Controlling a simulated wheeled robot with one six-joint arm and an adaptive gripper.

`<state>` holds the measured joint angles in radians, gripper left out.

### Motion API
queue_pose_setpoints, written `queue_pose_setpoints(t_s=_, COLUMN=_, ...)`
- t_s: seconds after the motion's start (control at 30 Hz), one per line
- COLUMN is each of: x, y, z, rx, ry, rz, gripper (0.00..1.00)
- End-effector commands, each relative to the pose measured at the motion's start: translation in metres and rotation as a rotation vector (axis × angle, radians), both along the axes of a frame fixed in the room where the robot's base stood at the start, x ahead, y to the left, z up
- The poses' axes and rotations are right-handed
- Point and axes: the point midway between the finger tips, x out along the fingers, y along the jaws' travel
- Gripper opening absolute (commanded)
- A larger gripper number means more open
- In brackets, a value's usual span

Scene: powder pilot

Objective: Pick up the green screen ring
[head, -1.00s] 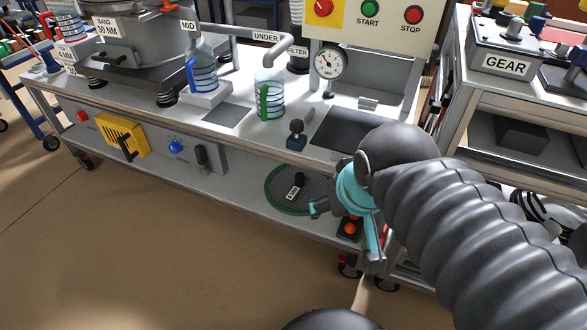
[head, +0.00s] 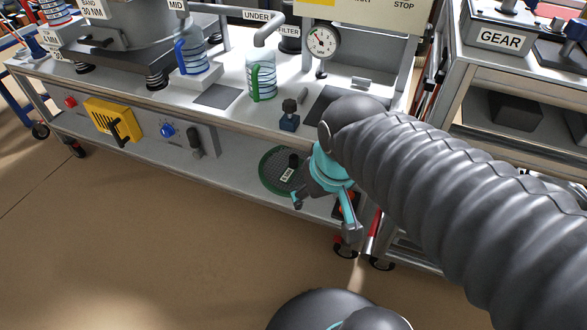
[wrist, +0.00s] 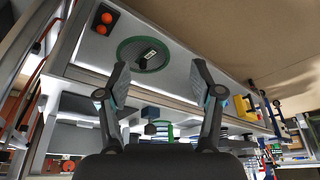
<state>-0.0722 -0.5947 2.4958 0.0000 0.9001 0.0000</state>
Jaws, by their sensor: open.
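The green screen ring (head: 265,178) is a round green rim around a dark mesh, with a black knob and a white label on it. It lies flat on the lower shelf of the workbench. In the wrist view the green screen ring (wrist: 123,52) shows beyond my fingers, near the top middle. My gripper (head: 322,213) is open and empty, just right of the ring and in front of the shelf in the head view. In the wrist view my gripper (wrist: 160,78) has its two fingers wide apart. The gripper is apart from the ring, and part of the ring's right side is hard to make out.
The lower shelf (head: 225,165) has free room left of the ring. An orange-buttoned box (wrist: 103,24) sits on the shelf beside it. A GEAR cart (head: 460,110) stands at right.

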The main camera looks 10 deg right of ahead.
Motion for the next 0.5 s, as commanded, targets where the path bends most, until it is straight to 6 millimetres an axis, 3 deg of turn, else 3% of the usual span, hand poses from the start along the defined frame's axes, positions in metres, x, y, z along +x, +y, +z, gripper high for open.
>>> queue_pose_setpoints(t_s=0.03, x=0.005, y=0.005, z=-0.015, rx=-0.006, ry=0.05, rz=0.019, gripper=0.66)
queue_pose_setpoints(t_s=0.2, x=0.022, y=0.009, z=-0.051, rx=-0.08, ry=0.181, rz=0.096, gripper=0.66)
queue_pose_setpoints(t_s=0.5, x=0.053, y=0.0, z=-0.115, rx=-0.309, ry=0.387, rz=0.301, gripper=0.66)
